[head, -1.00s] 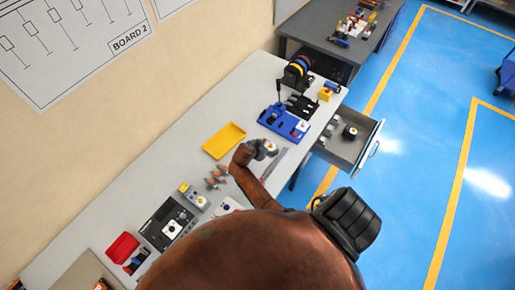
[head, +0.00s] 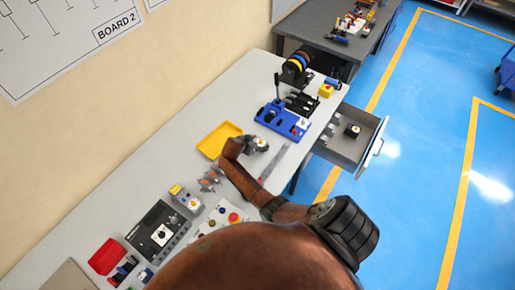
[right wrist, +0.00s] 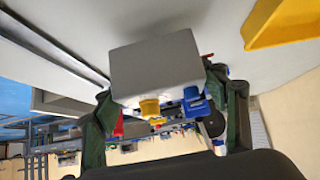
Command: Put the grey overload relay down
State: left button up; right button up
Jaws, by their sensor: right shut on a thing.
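The grey overload relay (right wrist: 155,68) is a plain grey block in the right wrist view. My right gripper (right wrist: 160,88) is shut on it, with a dark green finger at each side. Yellow and blue parts show at its lower edge; I cannot tell if they belong to it. In the head view my right gripper (head: 257,145) is over the light grey bench (head: 150,182), just right of the yellow tray (head: 212,150). The relay is hardly distinguishable there. I cannot tell whether it touches the bench. My left gripper is not in view.
A blue bending tool (head: 282,120) stands beyond the gripper. An open drawer (head: 358,150) sticks out at the right. A thin grey bar (head: 273,165) lies close to the gripper's right.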

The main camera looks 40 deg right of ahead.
jog(key=shift+f, duration=0.85)
jog(key=shift+f+b, duration=0.25)
jog(key=shift+b, duration=0.15)
jog(key=o, duration=1.4)
jog(key=shift+s, duration=0.1)
jog(key=shift+r, duration=0.1)
jog(key=shift+r+p, duration=0.25)
jog(key=shift+p, duration=0.1)
jog(key=v, duration=1.1)
jog(key=shift+s+a+r, duration=0.15)
jog(key=shift+a+r, duration=0.05)
jog(key=shift+a, duration=0.15)
